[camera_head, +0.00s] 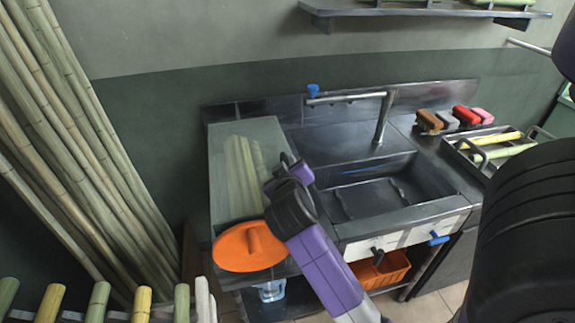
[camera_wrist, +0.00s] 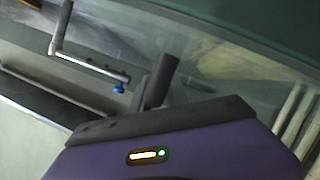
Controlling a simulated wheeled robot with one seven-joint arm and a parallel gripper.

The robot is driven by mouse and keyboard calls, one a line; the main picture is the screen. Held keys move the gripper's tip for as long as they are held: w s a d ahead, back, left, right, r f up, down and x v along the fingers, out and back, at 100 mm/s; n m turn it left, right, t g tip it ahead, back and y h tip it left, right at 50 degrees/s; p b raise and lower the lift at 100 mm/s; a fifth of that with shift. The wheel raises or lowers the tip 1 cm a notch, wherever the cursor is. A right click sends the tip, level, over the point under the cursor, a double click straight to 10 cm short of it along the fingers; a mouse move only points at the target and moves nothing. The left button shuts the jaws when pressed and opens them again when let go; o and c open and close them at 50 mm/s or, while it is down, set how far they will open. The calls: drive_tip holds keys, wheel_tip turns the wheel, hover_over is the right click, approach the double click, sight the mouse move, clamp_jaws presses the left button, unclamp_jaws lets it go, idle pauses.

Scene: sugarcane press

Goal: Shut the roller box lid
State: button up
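A flat, pale green-grey see-through panel (camera_head: 258,140), which looks like the roller box lid, is at the left of the sink. Pale stalk-like stripes show in or through it. It also fills much of the wrist view (camera_wrist: 215,75). Whether it lies fully down cannot be told. My gripper (camera_head: 278,168) is at the panel's right side, beside the sink. In the wrist view its dark fingers (camera_wrist: 158,82) appear together over the panel, with nothing visible between them. Contact with the panel cannot be told. My arm hides the panel's front right corner.
An orange round piece with a handle (camera_head: 248,247) is in front of the panel. The sink (camera_head: 370,190) and its tap (camera_head: 384,118) stand right. A blue-ended pipe (camera_head: 340,98) runs behind. Tall canes (camera_head: 70,120) lean left. A tray (camera_head: 490,150) holds cane pieces.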

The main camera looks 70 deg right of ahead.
drive_tip(key=v, duration=0.8)
drive_tip(key=shift+f+b, duration=0.1)
drive_tip(key=shift+b, duration=0.3)
drive_tip(key=shift+w, duration=0.1)
